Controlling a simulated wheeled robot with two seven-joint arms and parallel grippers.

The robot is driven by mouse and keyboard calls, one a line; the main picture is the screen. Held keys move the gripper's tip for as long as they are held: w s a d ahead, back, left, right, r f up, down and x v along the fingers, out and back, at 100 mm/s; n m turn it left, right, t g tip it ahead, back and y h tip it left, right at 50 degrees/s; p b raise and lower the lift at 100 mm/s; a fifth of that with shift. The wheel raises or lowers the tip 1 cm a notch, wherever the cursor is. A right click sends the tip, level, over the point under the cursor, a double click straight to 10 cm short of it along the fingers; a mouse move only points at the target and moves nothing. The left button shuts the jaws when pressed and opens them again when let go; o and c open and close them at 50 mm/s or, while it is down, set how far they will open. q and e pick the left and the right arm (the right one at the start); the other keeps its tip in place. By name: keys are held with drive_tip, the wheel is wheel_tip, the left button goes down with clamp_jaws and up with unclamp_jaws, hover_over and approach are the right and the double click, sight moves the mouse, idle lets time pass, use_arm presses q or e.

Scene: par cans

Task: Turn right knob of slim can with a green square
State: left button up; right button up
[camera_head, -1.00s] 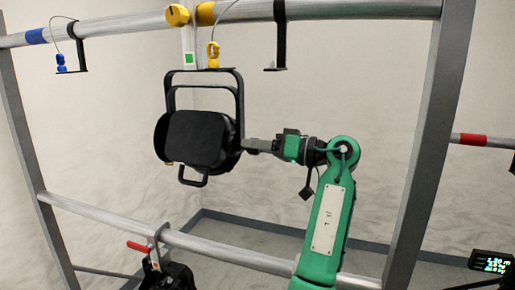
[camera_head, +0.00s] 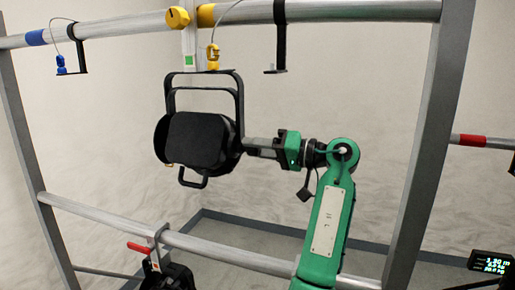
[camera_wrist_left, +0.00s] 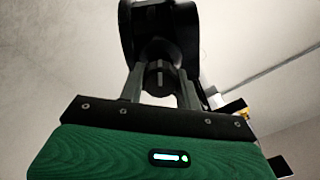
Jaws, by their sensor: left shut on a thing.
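The black slim can (camera_head: 198,139) hangs in its yoke from the upper bar, below a white strip with a green square (camera_head: 189,61). Its right knob is mostly hidden by my gripper in the head view. In the left wrist view the dark round knob (camera_wrist_left: 159,76) sits between my two fingers, with the black can (camera_wrist_left: 163,35) behind it. My left gripper (camera_head: 248,147) comes to the can from the right and is shut on the knob. My right gripper is not in view.
The upper bar (camera_head: 120,26) carries a yellow knob (camera_head: 178,17), hooks and a blue clip (camera_head: 61,64). A lower bar (camera_head: 225,249) crosses below, with a red-handled clamp (camera_head: 140,247) at left. A grey post (camera_head: 427,150) stands right of my arm.

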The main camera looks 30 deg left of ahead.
use_arm(q)
drive_tip(key=shift+r, duration=0.1)
drive_tip(key=o, duration=1)
drive_tip(key=shift+a, duration=0.15)
drive_tip(key=b+v, duration=0.2)
drive_tip(key=v, duration=0.5)
drive_tip(key=shift+d+b, duration=0.25)
drive_tip(key=shift+b, duration=0.1)
drive_tip(key=shift+w, duration=0.1)
